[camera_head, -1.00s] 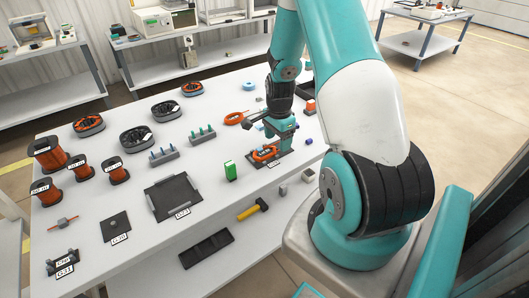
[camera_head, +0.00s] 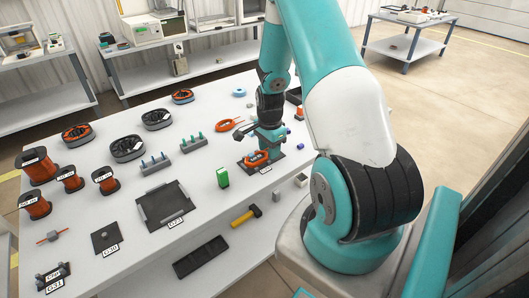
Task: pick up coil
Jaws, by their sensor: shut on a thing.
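An orange coil (camera_head: 256,159) with a small light label is at a dark square mat (camera_head: 276,165) near the right side of the white table. My gripper (camera_head: 266,152) points down at the coil and is shut on its right part. The gripper body hides part of the coil. I cannot tell whether the coil touches the mat or is slightly above it. A second orange coil (camera_head: 229,125) lies on the table behind and to the left of my gripper, beside it.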

